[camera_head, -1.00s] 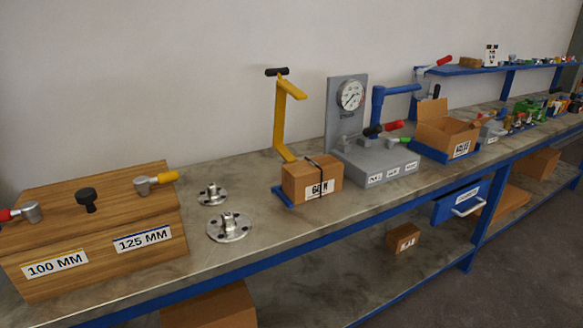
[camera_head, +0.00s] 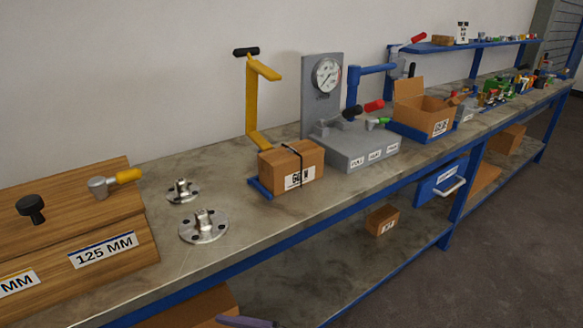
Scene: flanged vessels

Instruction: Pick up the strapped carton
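The strapped carton (camera_head: 283,174) is a small closed brown box with a black strap over it and a white label on its front. It sits upright on a low blue tray (camera_head: 258,188) on the workbench, just below the yellow stand. Neither of my grippers can be made out. Only a dark purplish sliver shows at the bottom edge, and I cannot tell what it is.
A yellow stand (camera_head: 252,105) rises behind the carton, and a grey gauge fixture (camera_head: 362,153) stands close on its right. Two metal flanges (camera_head: 203,226) lie to its left, beyond them a wooden block (camera_head: 80,215). An open carton (camera_head: 425,117) stands farther right.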

